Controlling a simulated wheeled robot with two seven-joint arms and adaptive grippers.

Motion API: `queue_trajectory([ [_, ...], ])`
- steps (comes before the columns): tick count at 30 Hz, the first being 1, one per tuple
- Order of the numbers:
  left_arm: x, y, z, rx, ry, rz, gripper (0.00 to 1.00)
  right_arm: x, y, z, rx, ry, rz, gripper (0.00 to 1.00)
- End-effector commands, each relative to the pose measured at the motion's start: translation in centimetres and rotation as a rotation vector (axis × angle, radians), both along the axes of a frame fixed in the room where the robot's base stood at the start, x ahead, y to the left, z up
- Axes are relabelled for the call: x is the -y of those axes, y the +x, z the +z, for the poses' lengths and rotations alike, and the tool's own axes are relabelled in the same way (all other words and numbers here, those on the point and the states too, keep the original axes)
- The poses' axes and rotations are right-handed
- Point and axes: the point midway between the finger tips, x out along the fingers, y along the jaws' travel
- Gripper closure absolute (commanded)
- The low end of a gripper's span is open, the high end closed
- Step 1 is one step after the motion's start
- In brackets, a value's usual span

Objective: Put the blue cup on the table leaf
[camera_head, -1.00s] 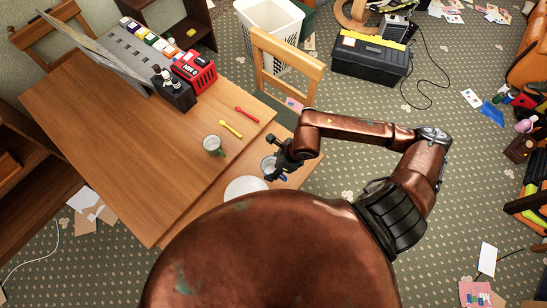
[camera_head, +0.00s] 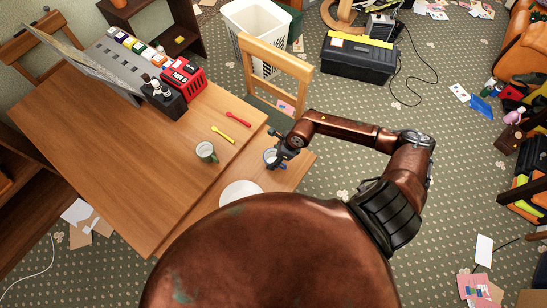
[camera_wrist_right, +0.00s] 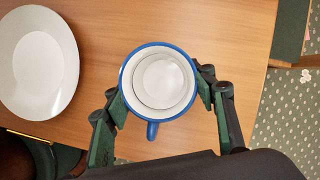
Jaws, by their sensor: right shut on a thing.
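The blue cup (camera_head: 270,157), white inside with a blue rim and handle, is in my right gripper (camera_head: 279,151). In the right wrist view, the fingers of my right gripper (camera_wrist_right: 160,96) are on both sides of the cup (camera_wrist_right: 158,80), and its handle points toward the palm. The cup is upright, over the table leaf (camera_head: 291,176), the lower wooden panel beside the main tabletop. I cannot tell whether its base touches the leaf. My left gripper is out of view.
A white plate (camera_head: 240,192) lies on the leaf, partly hidden by my body. The main tabletop (camera_head: 120,155) holds a green mug (camera_head: 206,152), yellow and red spoons, and a red crate (camera_head: 184,77). A wooden chair (camera_head: 274,72) stands beyond the leaf.

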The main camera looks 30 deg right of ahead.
Motion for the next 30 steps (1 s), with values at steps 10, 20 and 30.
queue_trajectory([
  [10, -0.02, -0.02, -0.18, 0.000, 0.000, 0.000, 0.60, -0.02, 0.09, -0.48, 0.003, 0.000, 0.001, 0.80],
  [20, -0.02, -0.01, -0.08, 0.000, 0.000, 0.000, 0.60, 0.00, 0.06, -0.38, 0.002, 0.000, 0.001, 0.31],
  [30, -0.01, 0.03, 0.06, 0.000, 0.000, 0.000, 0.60, 0.30, -0.13, 0.49, 0.003, -0.002, 0.001, 0.31],
])
